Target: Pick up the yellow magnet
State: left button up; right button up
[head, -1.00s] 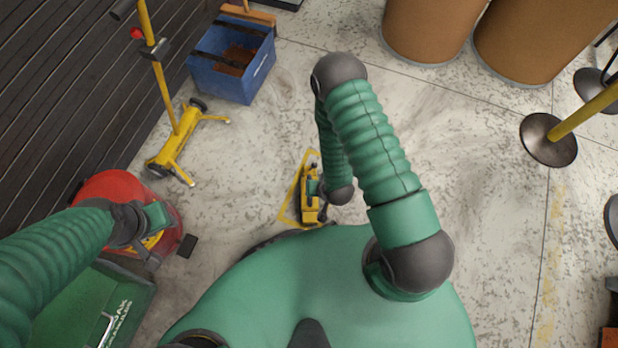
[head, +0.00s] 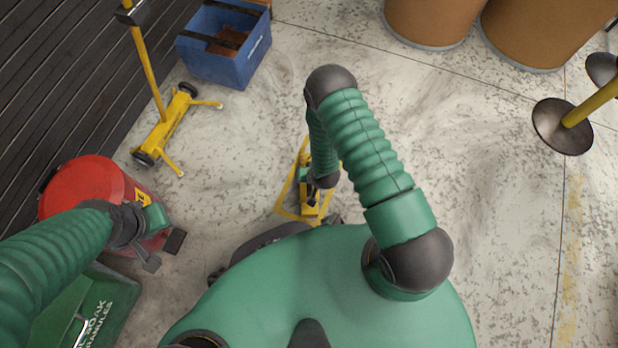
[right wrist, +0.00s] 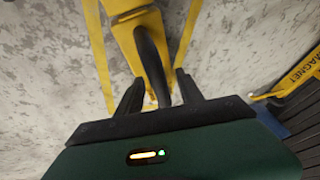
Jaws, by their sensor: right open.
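The yellow magnet (head: 309,204) stands on the floor in front of my body in the head view, partly covered by my right forearm. In the right wrist view, a yellow body (right wrist: 130,22) with a dark bar-like handle (right wrist: 152,62) shows close up. My right gripper (right wrist: 158,88) is open, its two dark fingers apart on either side of the handle. I cannot tell whether they touch it. My left gripper (head: 148,240) is by the red can (head: 88,190); its finger opening is unclear.
A yellow wheeled stand (head: 165,130) and a blue crate (head: 228,50) are at upper left. A green bin (head: 90,310) is at lower left. Brown drums (head: 430,20) and a post base (head: 560,127) are at upper right. A yellow strip reading MAGNET (right wrist: 300,75) shows at right.

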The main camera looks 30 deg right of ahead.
jog(key=shift+w, duration=0.1)
grip_shut()
dwell(1.3)
